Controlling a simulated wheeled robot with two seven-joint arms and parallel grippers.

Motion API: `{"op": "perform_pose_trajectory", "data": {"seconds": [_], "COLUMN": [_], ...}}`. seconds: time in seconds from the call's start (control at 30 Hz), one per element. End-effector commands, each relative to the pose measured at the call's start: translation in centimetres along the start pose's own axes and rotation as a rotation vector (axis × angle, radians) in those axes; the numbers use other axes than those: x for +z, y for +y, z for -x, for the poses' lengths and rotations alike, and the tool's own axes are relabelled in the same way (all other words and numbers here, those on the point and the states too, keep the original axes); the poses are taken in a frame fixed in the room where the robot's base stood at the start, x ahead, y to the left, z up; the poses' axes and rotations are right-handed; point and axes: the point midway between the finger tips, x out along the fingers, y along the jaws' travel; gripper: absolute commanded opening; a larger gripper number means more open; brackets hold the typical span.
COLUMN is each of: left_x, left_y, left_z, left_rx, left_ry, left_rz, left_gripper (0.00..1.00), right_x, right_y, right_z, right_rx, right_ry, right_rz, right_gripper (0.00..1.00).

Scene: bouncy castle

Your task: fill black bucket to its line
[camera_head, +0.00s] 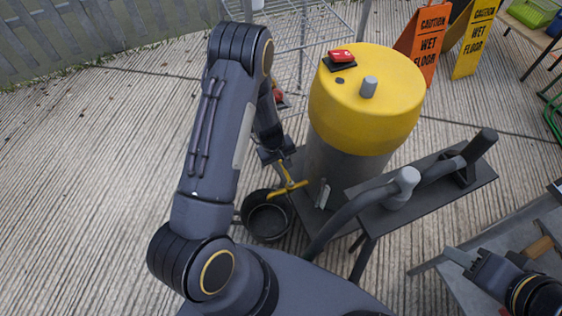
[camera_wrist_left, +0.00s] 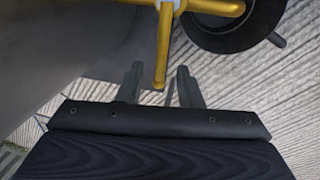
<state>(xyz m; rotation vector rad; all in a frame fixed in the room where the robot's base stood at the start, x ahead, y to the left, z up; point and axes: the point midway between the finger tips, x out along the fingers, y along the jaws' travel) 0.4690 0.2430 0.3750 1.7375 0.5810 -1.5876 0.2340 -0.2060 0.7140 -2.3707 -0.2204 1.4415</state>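The black bucket (camera_head: 247,225) stands on the floor beside the grey and yellow tank (camera_head: 365,122). Its round rim shows at the upper right of the left wrist view (camera_wrist_left: 222,43). The inside is dark; I cannot make out a line or a water level. A yellow tap (camera_head: 290,187) sits over the bucket's edge, and its bar (camera_wrist_left: 162,50) shows in the left wrist view. My left gripper (camera_wrist_left: 160,84) is open, with the bar's end between its fingers and gaps on both sides. My right gripper (camera_head: 461,259) is at lower right, away from the bucket; its finger gap is unclear.
A dark stand with thick pipes (camera_head: 420,195) is right of the tank. A red switch (camera_head: 341,57) is on the tank's top. Orange (camera_head: 424,45) and yellow (camera_head: 474,40) wet floor signs stand behind. The concrete floor at left is clear.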

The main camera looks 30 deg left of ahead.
Motion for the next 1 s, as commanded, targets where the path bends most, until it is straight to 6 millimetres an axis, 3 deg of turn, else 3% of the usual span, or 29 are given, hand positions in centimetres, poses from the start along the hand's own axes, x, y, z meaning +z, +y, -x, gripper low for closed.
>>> {"op": "perform_pose_trajectory", "data": {"seconds": [0.03,0.3,0.6,0.83,1.0], "left_x": [0.0,0.0,0.1,0.6,0.9], "left_y": [0.0,0.0,-0.1,-2.0,-2.5], "left_z": [0.0,0.0,0.1,0.4,0.5], "left_rx": [0.0,0.0,0.0,-0.002,-0.001], "left_ry": [0.0,0.0,0.002,0.055,0.074], "left_rz": [0.0,0.0,0.016,0.298,0.391], "left_gripper": [0.33,0.0,0.0,0.0,0.0], "right_x": [0.0,0.0,0.0,0.0,0.0], "right_y": [0.0,0.0,0.0,0.0,0.0], "right_z": [0.0,0.0,0.0,0.0,0.0], "right_rx": [0.0,0.0,0.0,0.0,0.0], "right_ry": [0.0,0.0,0.0,0.0,0.0], "right_rz": [0.0,0.0,0.0,0.0,0.0], "right_gripper": [0.4,0.4,0.4,0.4,0.4]}}
